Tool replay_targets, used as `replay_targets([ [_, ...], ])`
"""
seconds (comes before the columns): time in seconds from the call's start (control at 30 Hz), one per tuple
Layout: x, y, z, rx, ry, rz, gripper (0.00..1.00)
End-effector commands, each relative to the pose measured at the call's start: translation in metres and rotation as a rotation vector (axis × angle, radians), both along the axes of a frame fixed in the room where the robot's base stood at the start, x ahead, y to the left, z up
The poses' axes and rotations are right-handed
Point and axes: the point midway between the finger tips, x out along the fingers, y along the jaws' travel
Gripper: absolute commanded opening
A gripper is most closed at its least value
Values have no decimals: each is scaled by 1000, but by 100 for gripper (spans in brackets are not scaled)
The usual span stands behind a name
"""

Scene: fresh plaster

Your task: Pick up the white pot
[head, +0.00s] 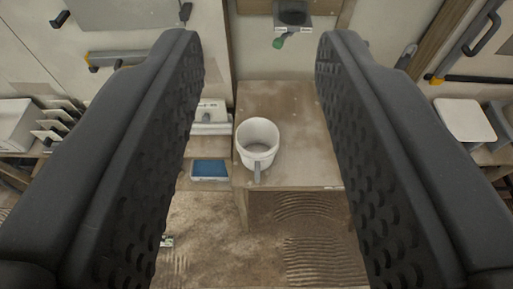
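The white pot (257,137) stands upright on a small wooden table (300,150), near its front left edge. It is open at the top and empty as far as I can see, with a grey handle pointing toward me. My gripper (260,45) is open, its two black padded fingers at the left and right of the picture. The pot shows in the gap between the fingers, lower and farther off, and neither finger touches it. Parts of the table's right side are hidden by the right finger.
A blue tray (210,169) and a white tool (211,122) lie on surfaces left of the table. A grey device (292,13) hangs on the wall behind. A white board (465,120) lies at the right. The tabletop around the pot is clear.

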Motion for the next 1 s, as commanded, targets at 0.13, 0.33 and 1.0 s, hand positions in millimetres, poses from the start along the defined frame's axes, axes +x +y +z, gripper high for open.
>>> replay_targets([
  [0.13,15,4,-15,-1,11,-3,34],
  [0.33,89,21,-106,-7,61,-20,34],
  [1.0,192,57,-459,-60,165,-7,34],
])
